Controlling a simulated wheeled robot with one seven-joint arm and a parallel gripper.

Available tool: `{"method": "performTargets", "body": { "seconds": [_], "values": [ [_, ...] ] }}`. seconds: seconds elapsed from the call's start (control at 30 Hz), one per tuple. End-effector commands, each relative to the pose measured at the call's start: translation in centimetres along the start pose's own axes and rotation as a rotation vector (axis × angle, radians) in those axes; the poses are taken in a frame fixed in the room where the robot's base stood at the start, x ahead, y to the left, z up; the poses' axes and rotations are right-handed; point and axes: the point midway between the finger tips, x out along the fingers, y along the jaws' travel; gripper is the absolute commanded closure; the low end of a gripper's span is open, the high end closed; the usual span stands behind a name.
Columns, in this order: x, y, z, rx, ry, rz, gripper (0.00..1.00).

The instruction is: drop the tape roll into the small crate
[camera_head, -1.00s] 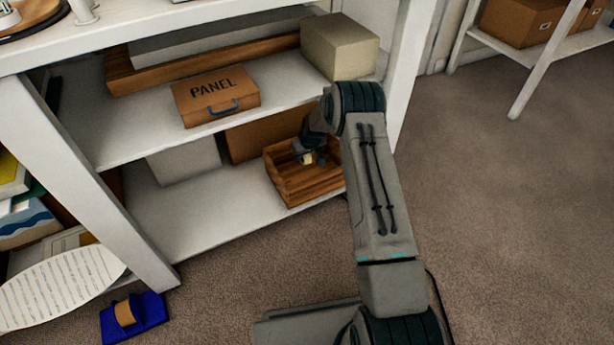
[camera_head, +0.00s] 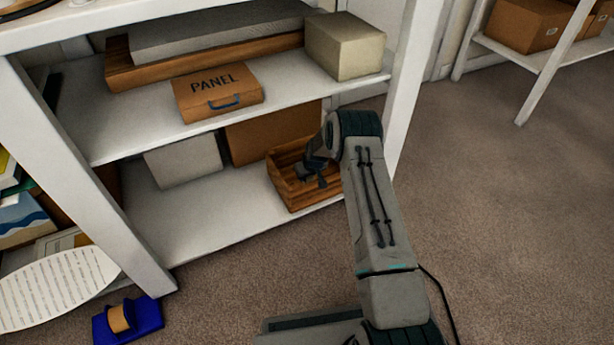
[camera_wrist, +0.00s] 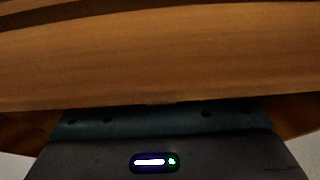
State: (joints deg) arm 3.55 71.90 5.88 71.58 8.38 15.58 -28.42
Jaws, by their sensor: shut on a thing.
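The small wooden crate (camera_head: 290,201) stands on the lower shelf, near its right front edge. My gripper (camera_head: 318,181) is tipped down inside the crate's opening, close to its right side. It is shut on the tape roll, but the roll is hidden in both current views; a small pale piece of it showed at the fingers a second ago. In the wrist view the crate's brown wood (camera_wrist: 160,65) fills most of the picture, very close, and my fingertips are hidden. I cannot tell whether the roll touches the crate floor.
A cardboard box (camera_head: 270,135) and a grey box (camera_head: 184,160) stand behind and left of the crate. The upper shelf holds a PANEL box (camera_head: 218,92) close above. A blue holder (camera_head: 147,313) with a tan roll lies on the floor at left.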

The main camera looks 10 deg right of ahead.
Motion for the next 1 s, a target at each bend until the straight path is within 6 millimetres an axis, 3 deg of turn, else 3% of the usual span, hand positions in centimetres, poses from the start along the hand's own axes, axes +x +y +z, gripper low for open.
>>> {"method": "performTargets", "body": {
  "seconds": [0.47, 0.5, 0.53, 0.87, 1.0],
  "values": [
    [1.1, 0.0, 0.4, 0.0, 0.0, 0.0, 1.0],
    [1.1, 0.0, 0.4, 0.0, 0.0, 0.0, 0.64],
    [1.1, 0.0, 0.4, 0.0, 0.0, 0.0, 0.55],
    [0.9, 0.0, 0.4, 0.0, 0.0, 0.0, 0.53],
    [-0.3, 0.0, -0.1, 0.0, 0.001, 0.001, 0.53]
  ]
}}
